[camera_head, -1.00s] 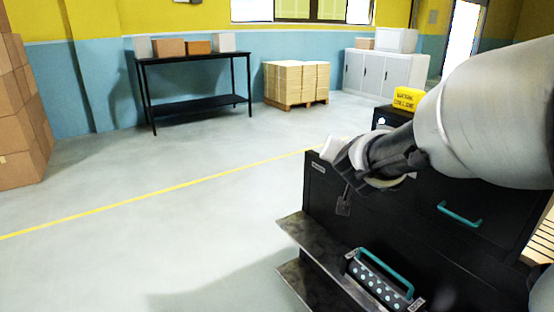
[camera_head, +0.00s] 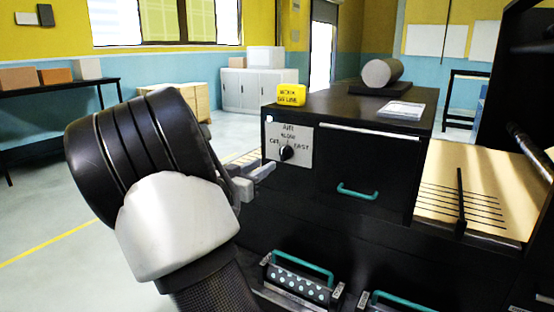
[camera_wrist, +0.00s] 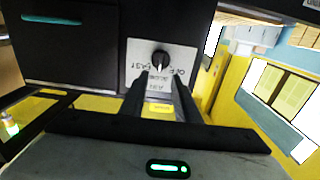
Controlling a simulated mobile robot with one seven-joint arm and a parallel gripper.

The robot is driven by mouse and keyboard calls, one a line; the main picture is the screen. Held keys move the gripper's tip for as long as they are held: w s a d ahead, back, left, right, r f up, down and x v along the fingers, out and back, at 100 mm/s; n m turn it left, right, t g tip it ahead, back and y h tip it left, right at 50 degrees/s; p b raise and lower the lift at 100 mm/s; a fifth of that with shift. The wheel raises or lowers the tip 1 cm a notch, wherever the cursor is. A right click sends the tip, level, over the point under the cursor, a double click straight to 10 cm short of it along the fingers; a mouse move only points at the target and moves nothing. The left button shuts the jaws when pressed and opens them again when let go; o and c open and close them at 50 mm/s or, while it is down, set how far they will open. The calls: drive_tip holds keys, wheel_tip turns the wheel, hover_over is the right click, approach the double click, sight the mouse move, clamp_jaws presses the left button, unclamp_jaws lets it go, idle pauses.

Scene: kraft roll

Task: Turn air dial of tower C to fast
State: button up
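The air dial (camera_head: 287,152) is a black round knob on a white plate (camera_head: 306,158) at the front left of a black cabinet. The plate carries the words AIR, SLOW and FAST, plus a left label that looks like OFF. The dial's exact pointer setting is too small to tell. My gripper (camera_head: 258,178) is just left of and below the dial in the head view. In the wrist view, the dial (camera_wrist: 160,60) lies ahead, between the lines of my open fingers (camera_wrist: 158,88). The fingers look empty, and no contact is visible. No tower letter is readable.
A yellow sign block (camera_head: 291,95) and a grey roll (camera_head: 382,72) are on the cabinet top. A teal drawer handle (camera_head: 357,191) is right of the dial. Dotted boxes with teal handles (camera_head: 302,272) sit below. Open floor (camera_head: 40,220) lies at left.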

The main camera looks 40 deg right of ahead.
sight(282, 154)
drive_tip(key=x, duration=0.9)
drive_tip(key=shift+w+d+b, duration=0.15)
drive_tip(key=shift+d+b, duration=0.15)
drive_tip(key=shift+b, duration=0.1)
drive_tip(key=shift+c, duration=0.4)
clamp_jaws()
